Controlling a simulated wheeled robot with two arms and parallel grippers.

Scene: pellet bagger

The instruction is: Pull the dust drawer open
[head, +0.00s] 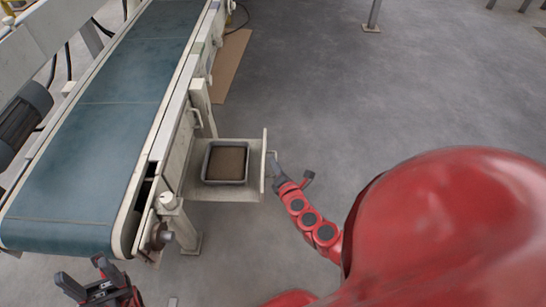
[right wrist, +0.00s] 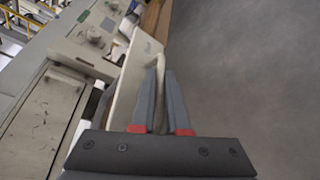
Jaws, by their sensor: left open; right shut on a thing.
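The dust drawer (head: 225,192) stands pulled out from the side of the conveyor frame, with a grey tray of brown dust (head: 227,163) in it. Its upright front panel (head: 264,165) faces right; the panel also shows in the right wrist view (right wrist: 127,85). My right gripper (head: 273,162) is at the outer face of the panel, shut on the drawer's handle (right wrist: 158,62), which rises between its two fingers in the right wrist view. My left gripper (head: 82,283) is open and empty at the lower left, below the belt's end and away from the drawer.
The conveyor's green belt (head: 110,100) and its pale frame fill the left side. A motor (head: 24,122) sits at its far left. A cardboard sheet (head: 229,62) lies on the floor beside the frame. The grey floor (head: 370,90) right of the drawer is clear.

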